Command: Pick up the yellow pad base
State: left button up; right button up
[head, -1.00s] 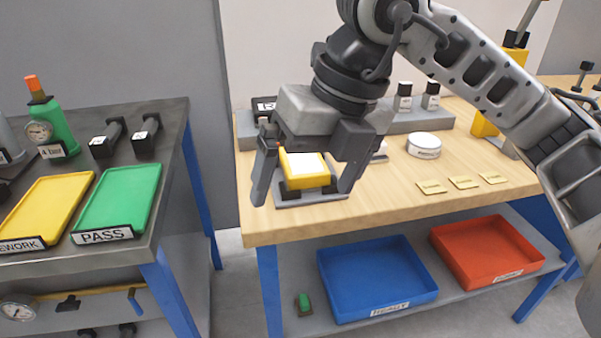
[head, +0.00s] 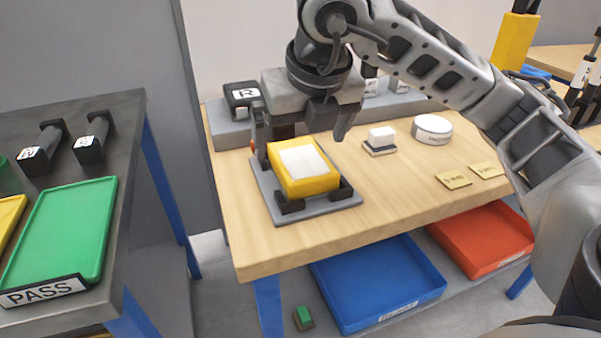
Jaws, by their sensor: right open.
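The yellow pad base (head: 311,185) is a yellow block with a white pad on top. It sits in a grey fixture (head: 345,200) with black corner holders, near the left end of the wooden bench. My right gripper (head: 300,150) is open above and behind the pad base, its fingers spread left and right near the far side. I see nothing between the fingers, and the pad base looks still seated in the fixture. My left gripper is not in view.
A white block on a small base (head: 381,138), a round white tin (head: 432,129) and brass plates (head: 454,179) lie to the right. A black box marked R (head: 241,97) stands behind. Blue (head: 400,285) and red (head: 490,240) trays are below. A green PASS tray (head: 62,232) is left.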

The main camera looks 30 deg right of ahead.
aim_at(302, 158)
jog(key=x, duration=0.6)
jog(key=shift+w+d+f, duration=0.1)
jog(key=shift+d+f, duration=0.15)
jog(key=shift+d, duration=0.2)
jog(key=c, duration=1.3)
